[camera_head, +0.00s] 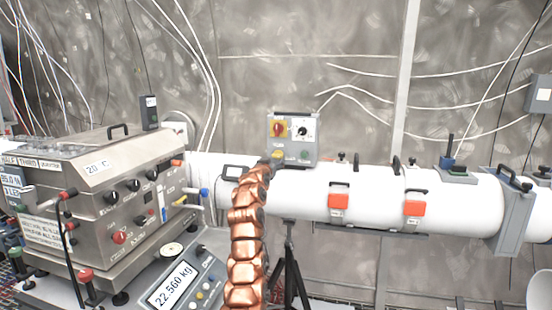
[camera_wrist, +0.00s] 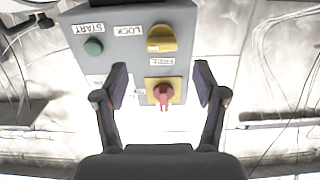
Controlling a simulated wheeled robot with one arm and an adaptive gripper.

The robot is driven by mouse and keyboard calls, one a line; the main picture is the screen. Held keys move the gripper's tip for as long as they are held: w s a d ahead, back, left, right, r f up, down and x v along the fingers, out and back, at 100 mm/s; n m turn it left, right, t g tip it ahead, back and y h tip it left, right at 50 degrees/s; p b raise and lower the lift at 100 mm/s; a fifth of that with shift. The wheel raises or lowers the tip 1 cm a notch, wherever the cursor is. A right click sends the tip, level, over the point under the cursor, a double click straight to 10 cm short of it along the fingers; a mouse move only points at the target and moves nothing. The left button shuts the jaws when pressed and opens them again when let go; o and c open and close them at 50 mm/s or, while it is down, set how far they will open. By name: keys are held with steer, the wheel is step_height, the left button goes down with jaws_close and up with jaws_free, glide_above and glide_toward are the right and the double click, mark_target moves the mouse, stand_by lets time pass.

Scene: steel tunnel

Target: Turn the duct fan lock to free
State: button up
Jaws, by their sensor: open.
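The control box (camera_head: 304,160) stands on the white duct. In the wrist view, the box (camera_wrist: 112,14) appears upside down. It carries a yellow lock knob (camera_wrist: 161,38), with a LOCK label (camera_wrist: 127,30) to the left and a FREE label (camera_wrist: 167,62) below. The knob's bar lies roughly sideways, on the LOCK label's side. My gripper (camera_wrist: 161,70) is open and empty, its fingers spread either side of the panel's middle, apart from the knob.
A red switch on a yellow plate (camera_wrist: 164,92) and a green START button (camera_wrist: 94,47) share the panel. A dial (camera_head: 302,131) sits upper right in the head view. Red latches (camera_head: 338,201) line the white duct (camera_head: 465,198). A steel instrument (camera_head: 100,215) stands left.

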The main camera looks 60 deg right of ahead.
mark_target(277, 157)
steer(key=p+x, duration=0.1)
steer(key=x, duration=0.1)
steer(key=shift+d+r, duration=0.2)
steer(key=shift+d, duration=0.1)
steer(key=shift+p+x, duration=0.85)
steer(key=shift+p, duration=0.05)
steer(key=shift+p+x, duration=0.75)
steer(key=shift+x, duration=0.05)
steer(key=shift+w+d+f+p, duration=0.15)
steer(key=shift+w+d+p, duration=0.05)
steer(key=shift+w+p, duration=0.15)
steer(key=c, duration=1.1)
